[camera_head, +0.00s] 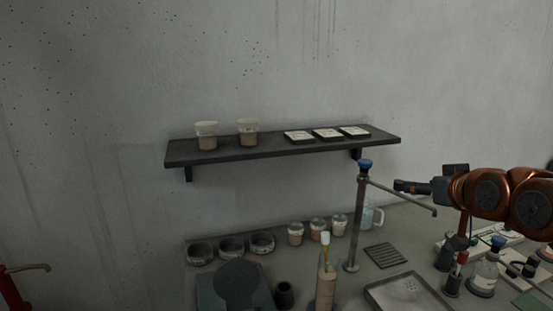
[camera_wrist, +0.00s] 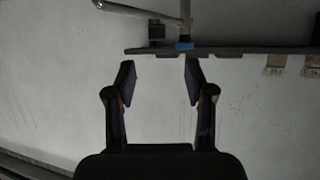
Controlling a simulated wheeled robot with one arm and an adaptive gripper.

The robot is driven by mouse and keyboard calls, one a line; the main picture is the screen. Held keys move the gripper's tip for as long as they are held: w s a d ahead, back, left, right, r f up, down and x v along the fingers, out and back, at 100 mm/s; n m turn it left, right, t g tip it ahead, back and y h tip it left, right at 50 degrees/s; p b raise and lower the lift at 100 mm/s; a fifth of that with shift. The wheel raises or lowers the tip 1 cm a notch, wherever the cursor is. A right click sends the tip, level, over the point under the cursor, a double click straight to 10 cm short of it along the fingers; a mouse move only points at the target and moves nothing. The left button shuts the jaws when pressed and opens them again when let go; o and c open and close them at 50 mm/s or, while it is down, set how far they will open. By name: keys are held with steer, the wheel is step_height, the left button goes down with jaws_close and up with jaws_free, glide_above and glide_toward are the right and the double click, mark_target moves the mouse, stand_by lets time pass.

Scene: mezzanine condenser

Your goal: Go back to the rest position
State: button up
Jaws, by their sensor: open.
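My gripper (camera_wrist: 160,75) shows in the wrist view with its two dark fingers spread apart and nothing between them. In the head view my gripper (camera_head: 398,186) is at the right, at the end of my copper-coloured arm, pointing left. It appears close to a metal post (camera_head: 356,225) with a blue cap and a side spout; the exact gap cannot be told. The post's blue cap also shows in the wrist view (camera_wrist: 184,46), above the fingers.
A dark wall shelf (camera_head: 235,152) holds two tubs (camera_head: 206,136) and several small trays. The bench below bears bowls (camera_head: 262,243), lidded jars (camera_head: 318,229), a glass mug (camera_head: 371,216), a grey tray (camera_head: 375,293) and bottles (camera_head: 483,277). The wall above the shelf is clear.

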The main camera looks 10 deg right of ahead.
steer(key=s+a+f+n+g+y, duration=0.1)
steer(key=s+a+f+g, duration=0.3)
steer(key=a+f, duration=0.3)
steer(key=s+a+f+n+g+y, duration=0.1)
steer(key=s+a+f+g, duration=0.25)
steer(key=a+f, duration=0.4)
steer(key=s+a+f+g, duration=0.2)
steer(key=s+f, duration=0.1)
steer(key=s, duration=0.4)
steer(key=s+a+f+g, duration=0.2)
steer(key=s+f+g, duration=0.1)
steer(key=s, duration=0.4)
steer(key=s+a+f+m+g, duration=0.1)
steer(key=s+a+f+g, duration=0.1)
steer(key=s, duration=0.6)
steer(key=shift+a+f+g+h, duration=0.4)
steer(key=shift+a+f, duration=0.1)
steer(key=shift+f, duration=0.25)
